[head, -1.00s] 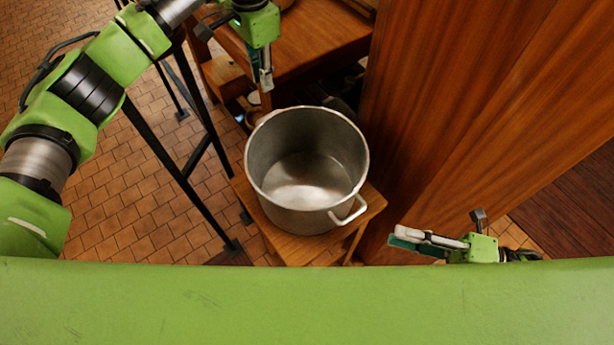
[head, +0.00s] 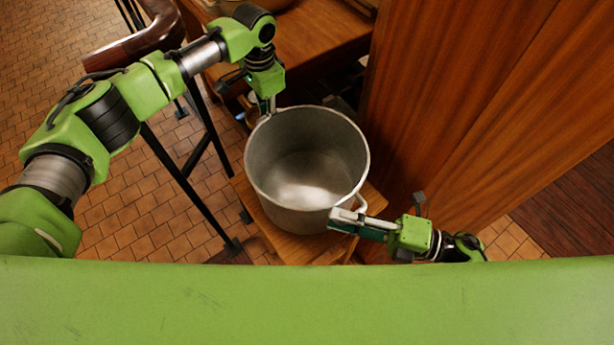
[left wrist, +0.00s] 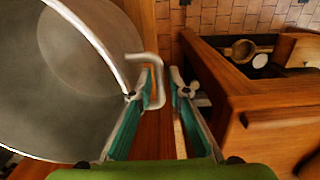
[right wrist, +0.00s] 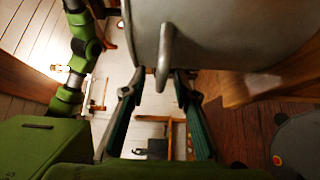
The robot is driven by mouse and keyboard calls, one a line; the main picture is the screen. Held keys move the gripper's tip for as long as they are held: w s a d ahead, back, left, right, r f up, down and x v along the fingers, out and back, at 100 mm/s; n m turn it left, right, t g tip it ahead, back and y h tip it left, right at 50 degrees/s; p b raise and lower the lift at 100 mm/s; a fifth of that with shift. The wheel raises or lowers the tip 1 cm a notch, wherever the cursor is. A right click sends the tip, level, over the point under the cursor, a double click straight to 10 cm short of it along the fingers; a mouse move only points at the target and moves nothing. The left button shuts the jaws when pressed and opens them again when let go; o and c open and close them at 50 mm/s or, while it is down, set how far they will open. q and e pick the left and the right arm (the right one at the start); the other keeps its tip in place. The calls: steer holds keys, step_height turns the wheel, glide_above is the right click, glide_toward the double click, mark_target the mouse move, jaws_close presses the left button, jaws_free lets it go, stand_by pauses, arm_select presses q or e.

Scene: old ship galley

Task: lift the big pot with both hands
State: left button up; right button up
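The big pot (head: 303,165) is grey metal, empty and upright on a small wooden stool (head: 292,247). My left gripper (head: 266,106) is at its far-left rim. In the left wrist view its open fingers (left wrist: 155,92) stand either side of one pot handle (left wrist: 153,78), with a gap visible. My right gripper (head: 345,218) is at the near-right handle (head: 361,207). In the right wrist view its fingers (right wrist: 158,86) are open, with that handle (right wrist: 166,50) ahead of and partly between the tips. The far handle is mostly hidden in the head view.
A wooden cabinet wall (head: 460,110) rises close on the right. A wooden counter (head: 310,40) is behind the pot. A railing with dark posts (head: 175,165) stands on the left. Tiled floor (head: 115,215) lies open at left.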

arm_select(q)
jaws_close()
arm_select(e)
steer(key=c, duration=0.5)
jaws_close()
arm_select(q)
steer(key=shift+w+r, duration=0.1)
steer(key=shift+r, duration=0.1)
arm_select(e)
steer(key=shift+r, duration=0.15)
